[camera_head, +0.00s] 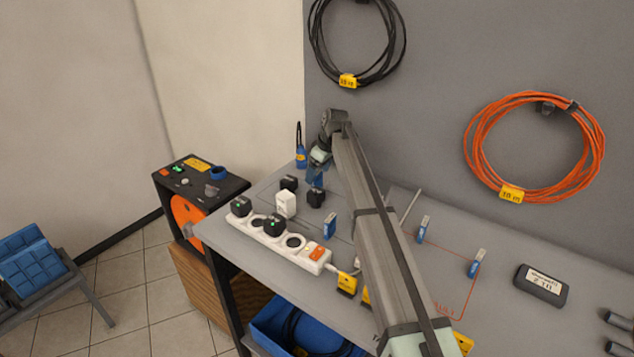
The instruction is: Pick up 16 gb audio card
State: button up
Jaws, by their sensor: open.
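Several small blue pieces with pale tops stand upright on the grey workbench (385,265). One blue piece (330,225) is beside the power strip, another (423,229) is right of my arm, and a third (477,263) is farther right. Their print is too small to read, so I cannot tell which is the 16 gb audio card. My gripper (315,177) is open above the back left of the bench, close to black plugs. It is apart from all three blue pieces. My arm crosses the middle of the bench and hides part of it.
A white power strip (279,242) with black plugs lies along the left edge. A white adapter (286,204) and a blue bottle-like item (300,148) stand near my gripper. A dark labelled box (541,285) lies at right. Coiled orange cable (478,165) hangs on the wall.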

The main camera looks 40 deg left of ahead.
jog(key=x, duration=0.3)
jog(key=shift+f, duration=0.1)
jog(key=c, duration=1.1)
jog(key=shift+o, duration=0.2)
